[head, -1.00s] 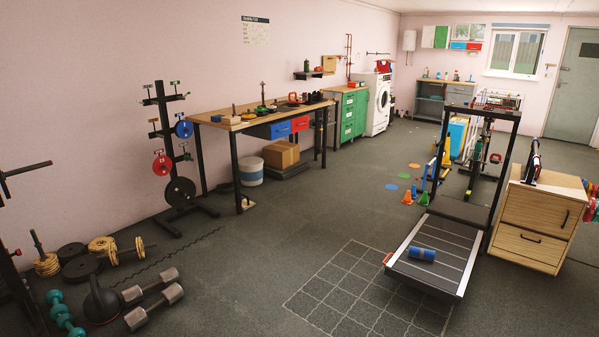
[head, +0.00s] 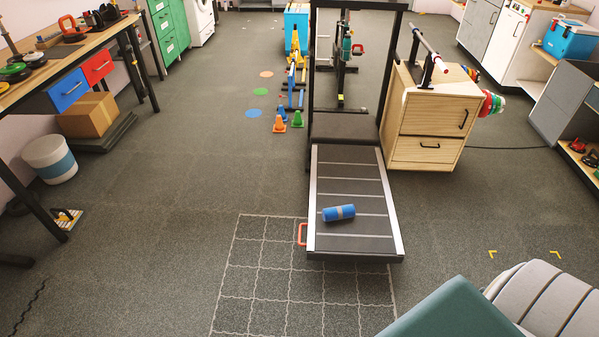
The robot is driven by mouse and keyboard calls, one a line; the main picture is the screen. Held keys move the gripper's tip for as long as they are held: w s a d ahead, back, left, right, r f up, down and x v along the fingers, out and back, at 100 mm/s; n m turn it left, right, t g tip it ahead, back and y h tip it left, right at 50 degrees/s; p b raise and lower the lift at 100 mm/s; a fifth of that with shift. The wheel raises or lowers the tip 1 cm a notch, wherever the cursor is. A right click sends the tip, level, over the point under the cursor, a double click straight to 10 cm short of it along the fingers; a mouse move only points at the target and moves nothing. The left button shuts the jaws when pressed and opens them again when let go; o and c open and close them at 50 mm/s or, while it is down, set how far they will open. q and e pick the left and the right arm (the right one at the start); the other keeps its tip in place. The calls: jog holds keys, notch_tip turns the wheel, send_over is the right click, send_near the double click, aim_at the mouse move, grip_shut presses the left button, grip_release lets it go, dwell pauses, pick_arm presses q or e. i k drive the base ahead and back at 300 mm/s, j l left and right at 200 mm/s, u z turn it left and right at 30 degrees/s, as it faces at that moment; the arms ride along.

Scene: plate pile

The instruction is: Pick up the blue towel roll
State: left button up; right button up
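The blue towel roll (head: 338,213) lies on its side on the belt of the treadmill (head: 352,187), near its front end. It is a short blue cylinder with a greyish band around its middle. The treadmill has a dark deck with pale cross lines and light side rails, and a red handle (head: 302,235) at its left front corner. Neither of my grippers shows in the head view.
A wooden cabinet (head: 430,140) stands right of the treadmill. Small cones (head: 279,124) stand to its left. A teal and grey padded piece (head: 455,310) fills the lower right. The floor left and front of the treadmill, with a white grid (head: 265,270), is clear.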

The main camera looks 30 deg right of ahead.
aim_at(337, 212)
jog(key=i+z, duration=0.15)
jog(key=i, duration=0.5)
jog(key=i+j+z, duration=0.15)
jog(key=i, duration=0.55)
jog(key=j, duration=0.1)
